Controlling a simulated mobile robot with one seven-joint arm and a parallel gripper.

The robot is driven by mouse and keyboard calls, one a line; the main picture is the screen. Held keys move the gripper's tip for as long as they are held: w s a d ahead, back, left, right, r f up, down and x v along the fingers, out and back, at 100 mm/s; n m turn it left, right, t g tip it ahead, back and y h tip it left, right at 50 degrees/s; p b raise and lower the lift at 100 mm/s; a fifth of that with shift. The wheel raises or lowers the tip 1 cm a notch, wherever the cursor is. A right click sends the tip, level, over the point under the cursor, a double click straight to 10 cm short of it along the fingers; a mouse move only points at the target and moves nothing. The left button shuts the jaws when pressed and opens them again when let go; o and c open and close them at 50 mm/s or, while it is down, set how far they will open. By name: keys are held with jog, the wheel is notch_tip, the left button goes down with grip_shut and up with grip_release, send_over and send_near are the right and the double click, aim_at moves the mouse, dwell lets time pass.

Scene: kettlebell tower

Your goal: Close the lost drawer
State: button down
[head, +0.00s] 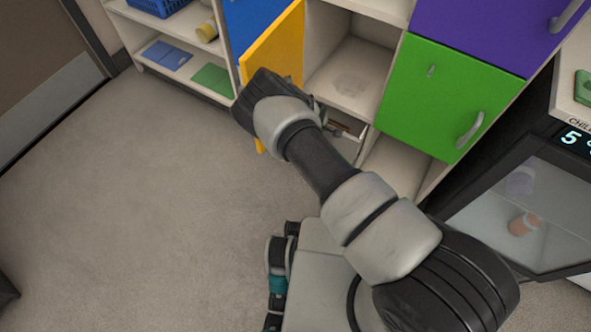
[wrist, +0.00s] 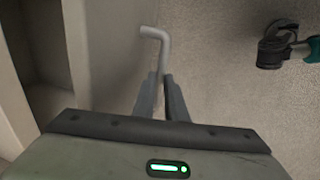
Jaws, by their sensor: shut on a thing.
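My gripper (wrist: 160,95) is shut on a grey bent handle (wrist: 156,45) in the wrist view. The handle's upper bend sticks out beyond the fingertips, and its lower part runs down between the fingers. It stands beside a pale grey panel (wrist: 108,50). In the head view my wrist hides the gripper and the handle. Just right of my wrist, part of an open drawer (head: 346,126) with small items inside shows low in the shelving unit. Its front is hidden behind my arm, and I see no label on it.
A yellow door (head: 275,48) stands open just above my wrist. An empty cubby (head: 355,75) is right of it, then a green door (head: 450,95) and a purple one (head: 480,30). A glass-fronted chiller (head: 525,205) stands at the right. The floor (head: 130,220) at left is clear.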

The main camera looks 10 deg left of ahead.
jog(key=w+d, duration=0.2)
jog(key=w, duration=0.5)
jog(key=shift+d, duration=0.4)
jog(key=c, duration=1.8)
grip_release()
jog(key=shift+o, duration=0.2)
jog(key=shift+s+a+r+p, duration=0.1)
jog(key=shift+s+r+p, duration=0.15)
jog(key=shift+r+p, duration=0.85)
jog(key=shift+s+a+r+p, duration=0.15)
jog(key=shift+r+p, duration=0.45)
jog(key=shift+r, duration=0.95)
jog(key=shift+s+d+r+p, duration=0.1)
jog(key=shift+s+r+p, duration=0.2)
jog(key=shift+r+p, duration=0.8)
jog(key=shift+r, duration=0.2)
jog(key=shift+s+a, duration=0.1)
